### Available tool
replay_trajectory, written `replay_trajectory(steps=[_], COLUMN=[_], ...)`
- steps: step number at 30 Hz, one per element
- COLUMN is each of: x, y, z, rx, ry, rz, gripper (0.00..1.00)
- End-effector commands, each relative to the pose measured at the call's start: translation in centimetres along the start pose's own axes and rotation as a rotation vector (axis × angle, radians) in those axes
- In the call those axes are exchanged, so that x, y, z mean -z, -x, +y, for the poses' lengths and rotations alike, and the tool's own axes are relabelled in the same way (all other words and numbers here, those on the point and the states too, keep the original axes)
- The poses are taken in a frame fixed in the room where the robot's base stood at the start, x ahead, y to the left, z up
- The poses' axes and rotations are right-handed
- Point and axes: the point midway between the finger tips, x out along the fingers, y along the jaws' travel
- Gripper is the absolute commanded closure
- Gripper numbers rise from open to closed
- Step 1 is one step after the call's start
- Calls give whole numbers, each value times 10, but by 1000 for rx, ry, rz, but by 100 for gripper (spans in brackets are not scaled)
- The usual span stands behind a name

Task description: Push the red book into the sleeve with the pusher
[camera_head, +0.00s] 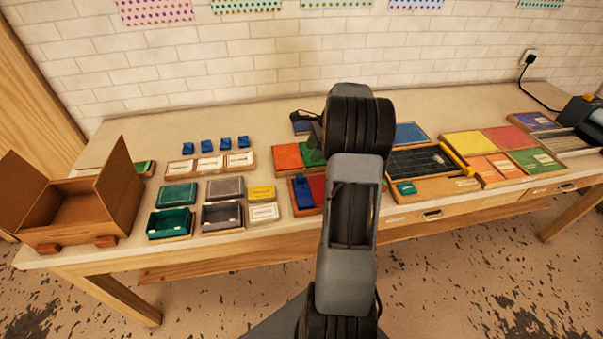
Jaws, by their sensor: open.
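A flat red piece (317,184), possibly the red book, lies in a wooden tray left of my arm; its right part is hidden. A raised blue block (303,198) sits beside it on the left, and I cannot tell if it is the pusher. A red panel (287,155) and a green panel (309,154) lie just behind. I cannot make out the sleeve for certain. My gripper (314,136) is open and seems to hang over the back of the green panel, mostly hidden by my arm.
An open cardboard box (84,205) stands at the left end. Green and grey bins (170,223) and several small blue blocks (205,145) are left of centre. A black-slotted tray (420,161) and coloured panels (505,142) fill the right. Some bare bench (120,135) shows at the back left.

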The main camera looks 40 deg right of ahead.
Motion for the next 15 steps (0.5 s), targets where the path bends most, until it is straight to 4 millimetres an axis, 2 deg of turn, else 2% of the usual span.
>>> replay_trajectory(steps=[9,15], x=[-1,-1], y=[-62,-92], z=[1,1], rx=[-4,-2], ry=[3,3], rz=[1,1], gripper=[47,47])
